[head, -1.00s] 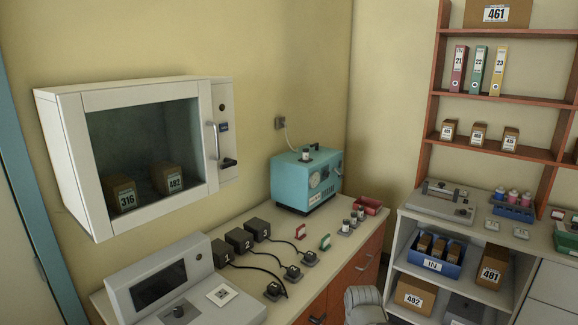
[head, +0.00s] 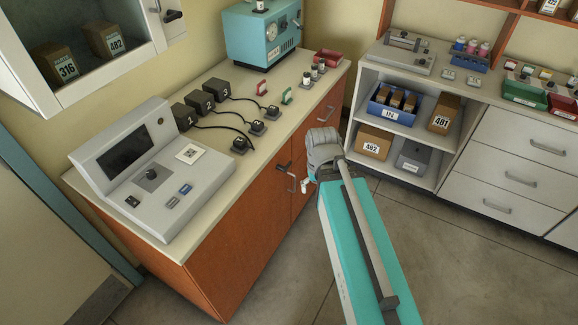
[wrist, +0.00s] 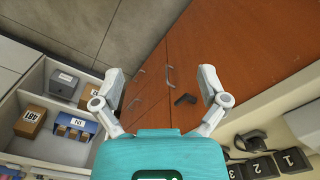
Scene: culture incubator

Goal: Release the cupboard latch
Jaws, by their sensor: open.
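The orange cupboard (head: 245,225) stands under the bench with its doors shut. A dark latch (head: 284,167) sits on its front near the door seam, and also shows in the wrist view (wrist: 185,99). Slim metal door handles (wrist: 171,75) are near it. My gripper (wrist: 160,82) is open and empty, its fingers spread in front of the doors. The latch lies between the fingers in the wrist view, nearer the right finger, apart from both. In the head view my arm hides part of the cupboard front, and only a small part of my gripper (head: 305,185) shows.
The bench top (head: 215,120) carries a grey console (head: 150,165), numbered black boxes and a teal device (head: 262,35). A white wall cabinet (head: 110,85) hangs above. A white shelf unit (head: 440,165) stands at right. The floor (head: 460,260) is clear.

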